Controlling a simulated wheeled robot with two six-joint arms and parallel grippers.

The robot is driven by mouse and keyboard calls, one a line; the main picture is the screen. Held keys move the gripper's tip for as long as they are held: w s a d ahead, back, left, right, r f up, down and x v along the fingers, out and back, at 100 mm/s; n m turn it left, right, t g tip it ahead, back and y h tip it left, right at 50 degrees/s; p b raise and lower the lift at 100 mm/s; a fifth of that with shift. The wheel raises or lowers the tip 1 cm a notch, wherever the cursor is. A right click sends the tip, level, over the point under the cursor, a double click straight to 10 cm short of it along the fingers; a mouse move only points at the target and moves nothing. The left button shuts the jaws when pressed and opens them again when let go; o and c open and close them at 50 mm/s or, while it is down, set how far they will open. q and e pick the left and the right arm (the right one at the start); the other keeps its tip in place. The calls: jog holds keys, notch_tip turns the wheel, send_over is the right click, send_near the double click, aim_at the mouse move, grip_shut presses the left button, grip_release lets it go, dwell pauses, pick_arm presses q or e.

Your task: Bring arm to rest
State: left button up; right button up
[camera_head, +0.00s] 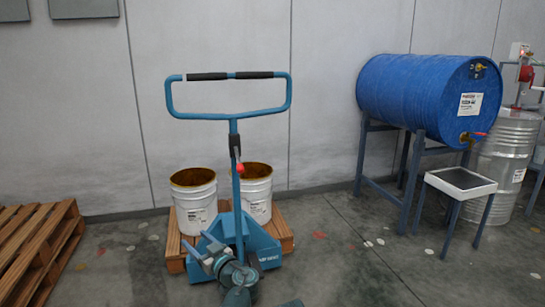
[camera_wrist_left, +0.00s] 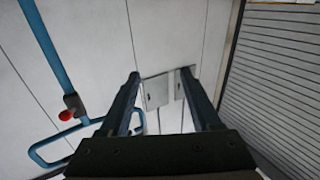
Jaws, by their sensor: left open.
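My left arm comes in at the bottom middle of the head view, in front of the pallet truck. My left gripper (camera_head: 198,248) is low in front of the truck's blue body, pointing up and to the left. In the left wrist view the two dark fingers of the gripper (camera_wrist_left: 160,76) stand apart with nothing between them. Beyond them are a pale wall and small wall panels. My right gripper is in neither view.
A blue pallet truck (camera_head: 233,128) stands close ahead, with two white buckets (camera_head: 196,205) on a wooden pallet (camera_head: 174,246). Stacked pallets (camera_head: 40,245) are at left. A blue drum (camera_head: 412,95) lies on a stand at right, near a small tray table (camera_head: 484,190). Floor at lower right is mostly clear.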

pick_arm(q)
jog(key=s+a+f+m+g+h, duration=0.25)
jog(key=s+f+g, duration=0.3)
jog(key=f, duration=0.35)
jog(key=s+a+f+m+g+h, duration=0.15)
jog(key=s+f+g+h, duration=0.25)
jog(key=s+f, duration=0.4)
jog(key=s+d+f+m+g+h, duration=0.25)
jog(key=s+d+m, duration=0.3)
jog(key=d, duration=0.45)
jog(key=s+d+f+m+g+h, duration=0.1)
jog(key=s+d+f+m+h, duration=0.25)
jog(key=s+d, duration=0.45)
notch_tip(320, 180, up, 38)
jog(key=w+d+p, duration=0.1)
jog(key=w+p, duration=0.1)
jog(key=p, duration=3.5)
jog(key=shift+d+r+y+p, duration=0.25)
jog(key=shift+d+y+p, duration=0.1)
jog(key=shift+d+y, duration=0.1)
